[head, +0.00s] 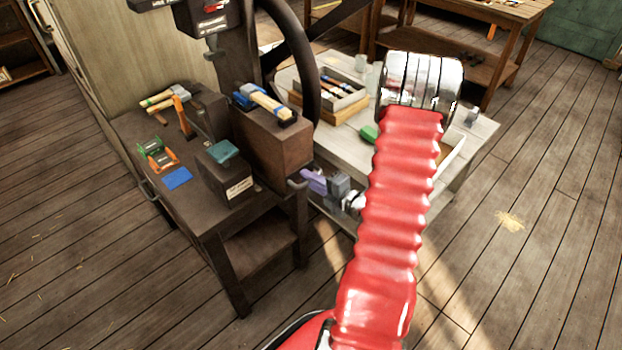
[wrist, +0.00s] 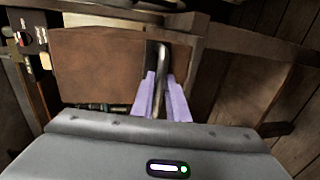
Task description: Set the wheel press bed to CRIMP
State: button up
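The press stands on a dark brown bench. Its big dark handwheel (head: 303,65) rises above a brown block (head: 270,147), which may be the bed; a curved metal handle (head: 297,184) sticks out of the block's near right side. In the wrist view the handle (wrist: 161,68) hangs in front of a dark slot in a brown face. My gripper (head: 313,180) has purple fingers, at the handle. In the wrist view my gripper (wrist: 161,92) has one finger on each side of it, with the handle filling the narrow gap. I cannot read a CRIMP mark.
A pale table (head: 475,135) with a divided tray (head: 335,100) stands behind my red arm. Open floor lies at the right.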

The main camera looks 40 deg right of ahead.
grip_shut()
